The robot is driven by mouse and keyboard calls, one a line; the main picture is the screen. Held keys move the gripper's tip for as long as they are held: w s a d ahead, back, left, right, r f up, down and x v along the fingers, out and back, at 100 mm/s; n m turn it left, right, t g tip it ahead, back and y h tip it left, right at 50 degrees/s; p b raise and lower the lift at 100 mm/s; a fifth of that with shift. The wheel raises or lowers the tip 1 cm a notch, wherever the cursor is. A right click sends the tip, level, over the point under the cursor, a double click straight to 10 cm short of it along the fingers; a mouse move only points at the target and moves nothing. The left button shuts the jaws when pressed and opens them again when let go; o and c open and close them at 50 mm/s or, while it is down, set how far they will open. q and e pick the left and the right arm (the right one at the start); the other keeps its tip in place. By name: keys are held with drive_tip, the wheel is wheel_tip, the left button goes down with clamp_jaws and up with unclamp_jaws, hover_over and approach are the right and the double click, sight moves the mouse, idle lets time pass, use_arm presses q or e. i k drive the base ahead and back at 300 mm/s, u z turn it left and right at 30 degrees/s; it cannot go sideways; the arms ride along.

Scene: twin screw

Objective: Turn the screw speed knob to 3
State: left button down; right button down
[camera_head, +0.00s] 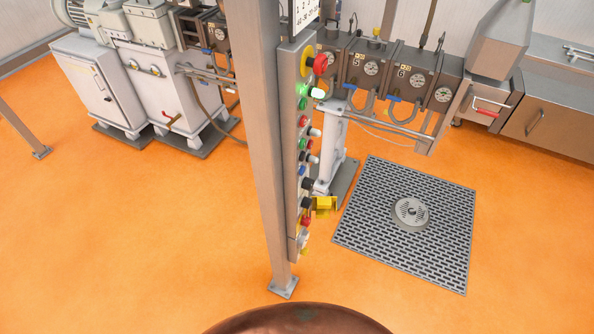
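A narrow grey control panel (290,80) is mounted on a metal post and seen nearly edge-on near the middle of the head view. Its controls stick out to the right: a large red button (320,65) on a yellow base at the top, a green one (304,90) below it, and several red, green, blue and black ones further down. A black control (306,183) shows in the lower part. I cannot tell which one is the screw speed knob, nor read its setting. Neither gripper is in view.
The metal post (262,120) stands upright in front of me. Behind it are white machine cabinets (170,90) on the left and grey machine blocks with dials (408,75) on the right. A floor grate (385,210) lies at right. The orange floor (120,240) is clear at left.

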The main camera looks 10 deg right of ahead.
sight(306, 203)
drive_tip(key=u, duration=0.1)
drive_tip(key=k, duration=1.05)
drive_tip(key=z, duration=0.9)
drive_tip(key=i, duration=1.25)
drive_tip(key=u, duration=0.85)
